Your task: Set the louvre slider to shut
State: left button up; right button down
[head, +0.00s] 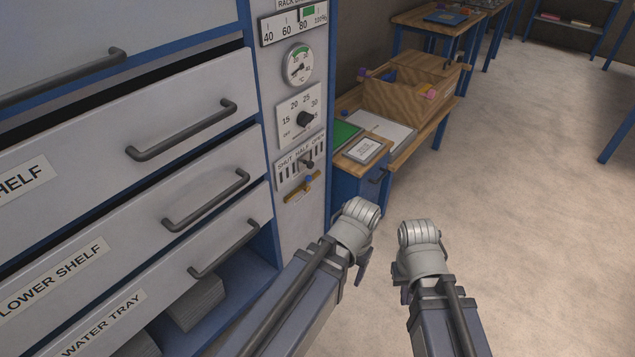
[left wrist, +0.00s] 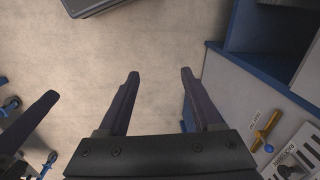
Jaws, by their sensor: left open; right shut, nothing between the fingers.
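The louvre slider plate (head: 290,178) is white, on the cabinet's right-hand column, marked SHUT, HALF and OPEN from left to right. Its dark slider knob (head: 307,164) stands near the middle, roughly below HALF and away from the SHUT end. Part of the plate (left wrist: 296,158) also shows at the lower right of the left wrist view. My left gripper (left wrist: 160,75) is open and empty, with bare floor between its fingers, left of the panel in that view. My right gripper (head: 404,296) is shut and empty, right of my left arm, apart from the slider. Its fingers are mostly hidden in the head view.
A brass valve handle (head: 302,188) with a blue part sits just below the slider plate. A dial knob (head: 306,119) and a gauge (head: 298,65) are above. Handled drawers (head: 205,201) fill the left. A wooden bench (head: 408,142) stands behind the column.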

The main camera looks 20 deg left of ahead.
pick_arm(q)
jog(key=w+a+f+y+b, duration=0.1)
jog(key=w+a+f+b, duration=0.25)
jog(key=f+b, duration=0.3)
jog(key=w+a+f+t+b, duration=0.1)
jog(key=w+a+f+b, duration=0.1)
jog(key=a+f+b, duration=0.35)
jog(key=w+a+f+y+b, duration=0.1)
jog(key=w+a+f+b, duration=0.15)
jog(key=f+b, duration=0.45)
jog(key=w+a+r+m+t+y, duration=0.1)
jog(key=w+a+r+m+y, duration=0.3)
jog(key=w, duration=0.3)
jog(key=w+a+r+m+t+y, duration=0.1)
jog(key=w+r+m+y, duration=0.25)
jog(key=w+m, duration=0.4)
jog(key=w+d+r+m+t+y, duration=0.3)
jog(key=w+r+m+y, duration=0.3)
jog(key=w+r+m, duration=0.2)
notch_tip(320, 180, up, 4)
jog(key=shift+w+d+f+y, duration=0.1)
jog(key=shift+w+d+y, duration=0.25)
jog(key=shift+w, duration=0.7)
jog(key=shift+a, duration=0.1)
